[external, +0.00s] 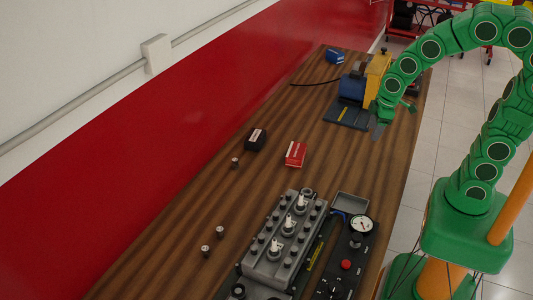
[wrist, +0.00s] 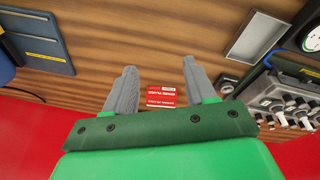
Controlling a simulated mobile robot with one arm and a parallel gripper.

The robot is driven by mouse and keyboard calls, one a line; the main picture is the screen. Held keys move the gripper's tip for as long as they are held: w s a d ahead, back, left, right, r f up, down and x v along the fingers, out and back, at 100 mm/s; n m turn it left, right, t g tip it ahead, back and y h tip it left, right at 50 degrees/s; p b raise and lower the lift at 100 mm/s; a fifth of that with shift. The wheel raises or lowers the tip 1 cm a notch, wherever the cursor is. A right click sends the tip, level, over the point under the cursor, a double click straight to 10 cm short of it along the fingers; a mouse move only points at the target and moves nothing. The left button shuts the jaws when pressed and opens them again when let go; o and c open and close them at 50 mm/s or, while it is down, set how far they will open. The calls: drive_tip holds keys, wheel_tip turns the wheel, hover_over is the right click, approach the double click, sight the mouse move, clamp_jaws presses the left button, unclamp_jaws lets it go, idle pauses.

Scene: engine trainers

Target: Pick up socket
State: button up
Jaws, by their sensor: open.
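Three small dark metal cylinders that look like sockets stand on the wooden bench in the external view. One (external: 235,162) is beside the black box. Two more, one (external: 220,231) and another (external: 205,251), stand close together left of the engine block. I cannot tell which one the task means. My gripper (external: 379,129) is over the far right part of the bench, well away from all three. In the wrist view my gripper (wrist: 158,66) has its two grey fingers spread, with nothing between them. I make out no socket in that view.
A red box (external: 295,154) and a black box (external: 256,139) lie mid-bench. The engine block (external: 285,240), metal tray (external: 350,202) and gauge (external: 361,223) fill the near right. A yellow and blue machine (external: 353,86) is beside my gripper. The bench's left side is mostly clear.

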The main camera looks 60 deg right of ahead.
drive_tip(key=w+d+f+n+t+h, duration=0.1)
drive_tip(key=w+d+n+t+h, duration=0.15)
drive_tip(key=w+n, duration=0.7)
drive_tip(key=w+d+f+n+t+h, duration=0.1)
drive_tip(key=w+d+n+t+h, duration=0.25)
drive_tip(key=w, duration=1.15)
drive_tip(key=n+t+y, duration=0.5)
drive_tip(key=n+y, duration=0.4)
drive_tip(key=n, duration=1.2)
approach(239, 168)
drive_tip(key=shift+w+a+r, duration=0.15)
drive_tip(key=shift+w+r, duration=0.25)
drive_tip(key=shift+w, duration=0.1)
drive_tip(key=shift+w+a+r, duration=0.2)
drive_tip(key=shift+w+r, duration=0.15)
drive_tip(key=shift+w, duration=0.15)
drive_tip(key=shift+x, duration=3.75)
drive_tip(key=shift+w+d+r, duration=0.15)
drive_tip(key=shift+d, duration=0.05)
clamp_jaws()
